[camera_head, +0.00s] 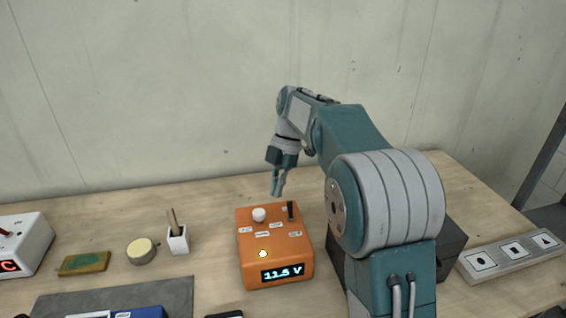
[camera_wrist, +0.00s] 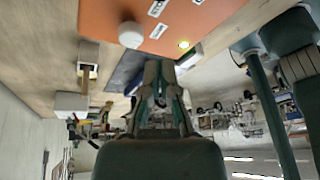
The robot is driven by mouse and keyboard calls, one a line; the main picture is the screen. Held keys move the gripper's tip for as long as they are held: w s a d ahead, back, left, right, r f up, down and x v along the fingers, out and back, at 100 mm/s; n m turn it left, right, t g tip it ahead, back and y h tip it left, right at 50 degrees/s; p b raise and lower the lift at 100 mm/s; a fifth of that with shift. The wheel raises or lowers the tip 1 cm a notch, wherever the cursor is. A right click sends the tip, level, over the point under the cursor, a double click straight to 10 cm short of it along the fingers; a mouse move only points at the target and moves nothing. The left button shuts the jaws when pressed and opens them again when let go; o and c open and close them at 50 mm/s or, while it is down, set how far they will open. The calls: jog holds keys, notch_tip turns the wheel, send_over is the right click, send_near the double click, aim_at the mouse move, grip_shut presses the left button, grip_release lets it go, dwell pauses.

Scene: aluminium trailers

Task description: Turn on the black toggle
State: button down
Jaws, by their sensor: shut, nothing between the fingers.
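The black toggle (camera_head: 290,211) stands up from the top of an orange box (camera_head: 262,241), at its back right. The box also has a white knob (camera_head: 259,214), a lit yellow lamp (camera_head: 262,254) and a display reading 11.5 V (camera_head: 282,273). My gripper (camera_head: 277,190) is shut and empty, above and behind the box, to the left of the toggle and apart from it. In the wrist view my gripper (camera_wrist: 160,72) points toward the box (camera_wrist: 195,22), with the white knob (camera_wrist: 131,35) and lit lamp (camera_wrist: 184,44) in sight. I cannot make out the toggle there.
A white cup with a brush (camera_head: 178,240), a round yellow-topped tin (camera_head: 141,251) and a green sponge (camera_head: 84,263) lie left of the box. A dark box (camera_head: 452,247) stands right, beside a panel with symbol buttons (camera_head: 512,256). A wall is behind.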

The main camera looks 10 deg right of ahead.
jog(key=w+d+r, duration=0.1)
jog(key=w+r, duration=0.2)
jog(key=r, duration=0.2)
jog(key=shift+w+d+r, duration=0.15)
jog(key=shift+w+d, duration=0.1)
jog(key=shift+w, duration=0.1)
jog(key=shift+a, duration=0.1)
jog(key=s+r+m+t+h, duration=0.25)
jog(key=s+m+t, duration=0.25)
jog(key=s+m, duration=0.95)
jog(key=s+d+f+m+t, duration=0.1)
jog(key=s+f+m, duration=0.3)
jog(key=s, duration=0.4)
jog(key=s+d+f+m+t, duration=0.1)
jog(key=s+f+m+t, duration=0.1)
jog(key=s+m, duration=0.4)
jog(key=shift+s+f+t+h, duration=0.4)
jog(key=shift+s+f+h, duration=0.05)
jog(key=shift+s+f, duration=0.45)
